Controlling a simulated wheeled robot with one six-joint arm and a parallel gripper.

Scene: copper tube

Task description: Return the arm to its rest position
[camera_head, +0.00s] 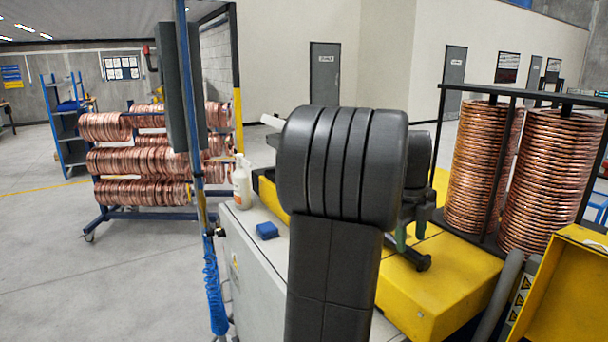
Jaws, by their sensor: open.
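My arm's black, ribbed elbow and upright link fill the middle of the view. My gripper (411,232) shows partly behind them, to the right, as a dark body with greenish fingers pointing down. It is open, with nothing seen between the fingers. It is over the yellow machine top (455,275). My arm hides part of the gripper and wrist.
Tall copper coil stacks (545,185) stand in a black frame at right, near a raised yellow cover (565,285). A white bottle (242,182) and blue block (267,230) sit on the grey cabinet (250,265). A coil rack (140,160) stands at left; floor there is clear.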

